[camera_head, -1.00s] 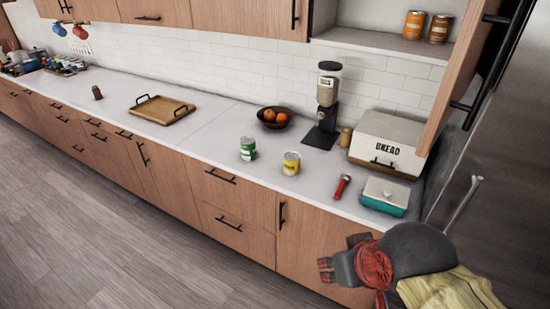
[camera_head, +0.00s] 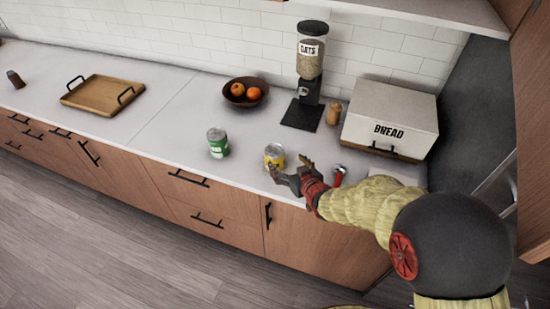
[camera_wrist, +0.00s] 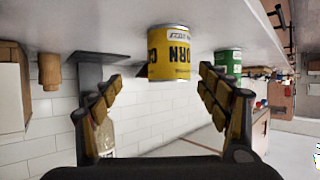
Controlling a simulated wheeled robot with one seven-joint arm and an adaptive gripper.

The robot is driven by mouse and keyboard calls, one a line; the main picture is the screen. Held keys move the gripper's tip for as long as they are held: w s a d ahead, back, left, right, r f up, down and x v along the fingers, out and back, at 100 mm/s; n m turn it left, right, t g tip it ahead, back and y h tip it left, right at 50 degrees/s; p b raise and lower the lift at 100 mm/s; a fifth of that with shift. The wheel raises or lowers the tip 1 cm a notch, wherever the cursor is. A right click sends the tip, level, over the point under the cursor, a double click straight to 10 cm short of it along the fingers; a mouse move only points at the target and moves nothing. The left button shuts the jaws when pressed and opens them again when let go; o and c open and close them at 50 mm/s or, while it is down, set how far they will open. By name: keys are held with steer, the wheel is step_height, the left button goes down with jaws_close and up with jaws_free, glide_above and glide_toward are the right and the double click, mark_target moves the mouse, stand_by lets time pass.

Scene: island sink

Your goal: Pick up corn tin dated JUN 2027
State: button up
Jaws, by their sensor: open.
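The yellow corn tin (camera_head: 275,155) stands upright on the counter near its front edge. In the wrist view, which is upside down, the corn tin (camera_wrist: 169,58) shows "CORN" and a white label too small to read, so I cannot tell the date. My gripper (camera_head: 290,167) is open and empty, close to the tin at its front right. In the wrist view my gripper (camera_wrist: 160,80) has its fingers spread, with the tin ahead between them. A green tin (camera_head: 218,143) stands to the left of the corn tin and also shows in the wrist view (camera_wrist: 228,65).
Behind stand a fruit bowl (camera_head: 246,97), an oats dispenser (camera_head: 310,65) and a bread box (camera_head: 390,115). A wooden tray (camera_head: 100,95) lies farther left. The counter between tray and green tin is clear.

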mark_target(278, 164)
steer(key=shift+s+a+f+y, duration=0.1)
steer(key=shift+a+f+y, duration=0.2)
steer(key=shift+a+f, duration=0.6)
steer(key=shift+x, duration=0.9)
steer(key=x, duration=0.2)
steer(key=b+x, duration=0.1)
steer(key=r+x, duration=0.1)
steer(key=x, duration=0.1)
steer(key=shift+w+f+b, duration=0.2)
steer(key=shift+w+b, duration=0.15)
steer(key=shift+w, duration=0.2)
steer(key=shift+c, duration=0.5)
steer(key=c, duration=1.4)
steer(key=shift+r, duration=0.1)
steer(key=shift+c, duration=0.4)
